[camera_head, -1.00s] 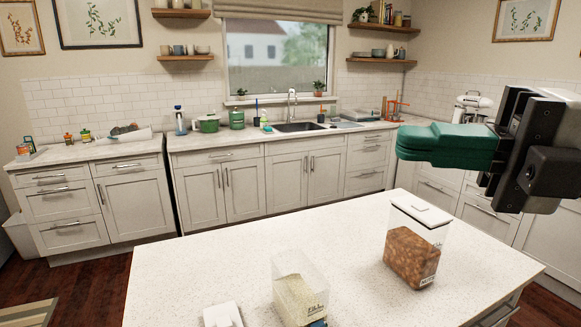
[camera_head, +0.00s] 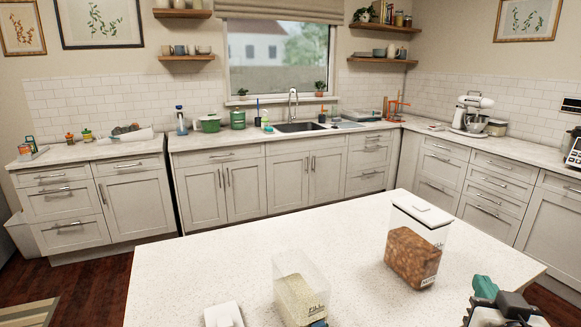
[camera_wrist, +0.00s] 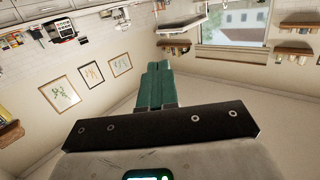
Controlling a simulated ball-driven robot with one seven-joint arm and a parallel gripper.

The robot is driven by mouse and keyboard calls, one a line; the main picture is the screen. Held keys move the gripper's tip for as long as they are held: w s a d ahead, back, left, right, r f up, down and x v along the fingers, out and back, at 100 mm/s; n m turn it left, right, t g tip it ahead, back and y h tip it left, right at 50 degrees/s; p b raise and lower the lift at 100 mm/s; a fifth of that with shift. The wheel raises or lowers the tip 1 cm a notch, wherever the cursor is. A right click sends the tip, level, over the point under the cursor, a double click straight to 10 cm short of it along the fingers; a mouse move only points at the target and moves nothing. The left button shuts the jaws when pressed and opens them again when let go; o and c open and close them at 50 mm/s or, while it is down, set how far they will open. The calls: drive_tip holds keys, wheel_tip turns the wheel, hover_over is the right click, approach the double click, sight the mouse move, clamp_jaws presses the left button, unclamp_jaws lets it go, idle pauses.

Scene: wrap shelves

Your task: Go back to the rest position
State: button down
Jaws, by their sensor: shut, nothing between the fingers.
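My gripper (camera_head: 484,287) is low at the bottom right of the head view, beside the right end of the white island top. Its green fingers are partly hidden behind its dark body. In the wrist view, the green fingers of my gripper (camera_wrist: 156,70) lie together, shut and empty. They point toward the wall and ceiling, and the room appears upside down there.
On the island (camera_head: 190,270) stand a lidded clear container of brown contents (camera_head: 412,255), an open container of pale grain (camera_head: 297,295) and a white lid-like piece (camera_head: 222,314). Counters with a sink (camera_head: 300,127) and a mixer (camera_head: 472,112) line the walls.

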drive_tip(key=s+a+f+g+y, duration=0.1)
drive_tip(key=s+a+f+g, duration=0.1)
drive_tip(key=s+f, duration=0.35)
drive_tip(key=s+a+f+n+g+y, duration=0.1)
drive_tip(key=s+f+g, duration=0.15)
drive_tip(key=f, duration=0.55)
drive_tip(key=s+a+f+g+y, duration=0.2)
drive_tip(key=s+f+g, duration=0.15)
drive_tip(key=f, duration=0.35)
drive_tip(key=s+a+f+n+g, duration=0.1)
drive_tip(key=s+f+g, duration=0.2)
drive_tip(key=s, duration=0.6)
drive_tip(key=s+a+f+n+g+y, duration=0.1)
drive_tip(key=s+f+g, duration=0.2)
drive_tip(key=s+f, duration=0.4)
drive_tip(key=s, duration=0.2)
drive_tip(key=shift+s+a+f+n+g+y, duration=0.25)
drive_tip(key=shift+s+a+n+g+y, duration=0.05)
drive_tip(key=shift+s+a+n+g, duration=0.1)
